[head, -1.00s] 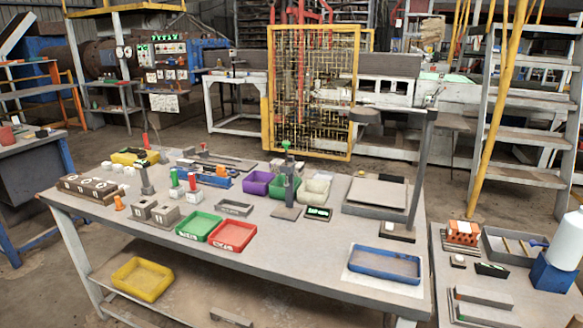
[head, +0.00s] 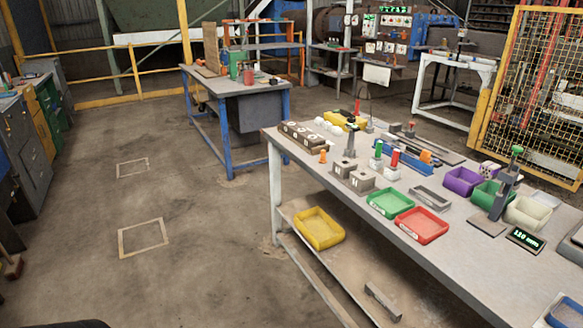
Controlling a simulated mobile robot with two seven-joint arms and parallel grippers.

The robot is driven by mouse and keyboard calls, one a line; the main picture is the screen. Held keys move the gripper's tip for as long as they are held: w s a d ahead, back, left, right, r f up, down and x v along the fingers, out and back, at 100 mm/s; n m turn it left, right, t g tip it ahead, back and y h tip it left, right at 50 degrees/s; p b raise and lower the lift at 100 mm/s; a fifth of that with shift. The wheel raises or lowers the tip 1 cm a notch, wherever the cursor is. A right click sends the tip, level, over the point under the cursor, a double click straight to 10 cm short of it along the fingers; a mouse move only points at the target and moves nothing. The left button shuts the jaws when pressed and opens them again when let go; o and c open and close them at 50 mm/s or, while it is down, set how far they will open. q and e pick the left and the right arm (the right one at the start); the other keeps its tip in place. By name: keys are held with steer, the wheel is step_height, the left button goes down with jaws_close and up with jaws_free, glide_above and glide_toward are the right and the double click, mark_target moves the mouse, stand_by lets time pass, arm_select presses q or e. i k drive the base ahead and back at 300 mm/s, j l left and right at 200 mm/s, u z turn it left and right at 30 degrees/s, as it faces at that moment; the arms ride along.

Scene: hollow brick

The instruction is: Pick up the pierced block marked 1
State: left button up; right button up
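Two small grey blocks with pale marks, a left one (head: 344,167) and a right one (head: 362,180), stand side by side near the left front edge of the long grey workbench (head: 400,262). Behind them a row of brown-grey blocks (head: 309,142) with pale round marks sits on a board at the bench's left end. The marks are too small to read, so I cannot tell which block is marked 1. Neither of my grippers is in view.
An orange cone (head: 323,156), a green tray (head: 390,202) and a red tray (head: 421,225) are near the blocks. A yellow tray (head: 319,228) is on the lower shelf. A blue-legged table (head: 228,85) stands behind. The floor (head: 190,270) left of the bench is clear.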

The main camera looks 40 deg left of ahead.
mark_target(341, 168)
steer(key=u, duration=0.95)
steer(key=i+j+z, duration=0.2)
steer(key=i+j, duration=0.2)
steer(key=i+j+z, duration=0.2)
steer(key=i+j, duration=0.25)
steer(key=i+j+z, duration=0.2)
steer(key=i+j, duration=0.2)
steer(key=i+j+z, duration=0.2)
steer(key=j, duration=0.45)
steer(key=i, duration=0.1)
